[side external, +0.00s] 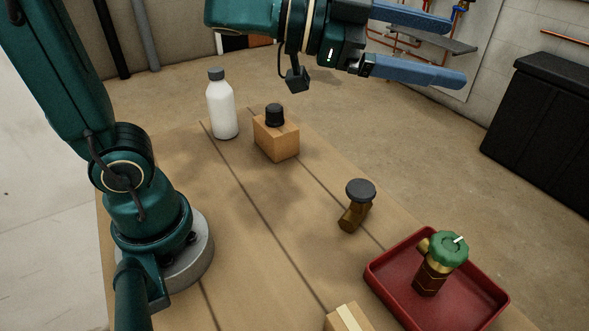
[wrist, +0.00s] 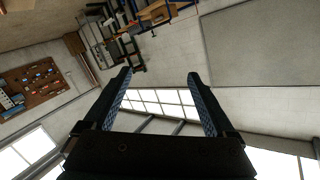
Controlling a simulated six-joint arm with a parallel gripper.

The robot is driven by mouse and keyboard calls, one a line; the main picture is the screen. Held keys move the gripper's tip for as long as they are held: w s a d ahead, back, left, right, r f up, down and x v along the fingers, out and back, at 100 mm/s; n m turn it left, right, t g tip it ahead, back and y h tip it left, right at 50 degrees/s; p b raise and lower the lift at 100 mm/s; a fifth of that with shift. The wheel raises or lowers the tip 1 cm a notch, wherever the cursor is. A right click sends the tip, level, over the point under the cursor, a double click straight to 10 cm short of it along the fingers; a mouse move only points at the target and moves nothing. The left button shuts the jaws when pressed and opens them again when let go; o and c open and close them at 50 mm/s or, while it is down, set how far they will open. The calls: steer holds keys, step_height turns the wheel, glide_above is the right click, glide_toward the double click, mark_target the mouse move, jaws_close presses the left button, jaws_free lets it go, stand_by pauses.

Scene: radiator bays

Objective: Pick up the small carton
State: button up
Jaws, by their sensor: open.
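A cardboard-brown box with a pale tape strip (side external: 347,319) is at the bottom edge of the side view, partly cut off. Another small brown box (side external: 277,143) stands upright near the back of the wooden table, with a black round cap or knob (side external: 274,115) on top. I cannot tell for sure which one is the small carton. My gripper (side external: 458,48) is open and empty, raised high above and beyond the table, its blue fingers pointing right, apart from both boxes. In the wrist view my gripper (wrist: 159,75) shows spread fingers with nothing between them; neither box is visible there.
A white bottle (side external: 222,108) stands left of the box at the back. A brass fitting with a dark round top (side external: 356,205) is mid-table. A red tray (side external: 384,285) holds a green-handled valve (side external: 440,262). A black cabinet (side external: 540,125) is at right.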

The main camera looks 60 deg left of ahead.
steer(key=s+d+f+m+g+h, duration=0.5)
steer(key=s+d+g, duration=0.2)
steer(key=s+g, duration=0.1)
steer(key=m+g, duration=0.2)
steer(key=g, duration=0.5)
glide_above(350, 322)
steer(key=a, duration=0.4)
step_height(350, 322, down, 3)
step_height(350, 322, down, 17)
steer(key=shift+w+f, duration=0.1)
steer(key=shift+f, duration=0.05)
steer(key=shift+d+f+m, duration=0.3)
steer(key=shift+d, duration=0.1)
steer(key=shift+w+x, duration=0.2)
steer(key=shift+x, duration=1.95)
steer(key=shift+s, duration=0.15)
jaws_close()
steer(key=shift+r, duration=0.1)
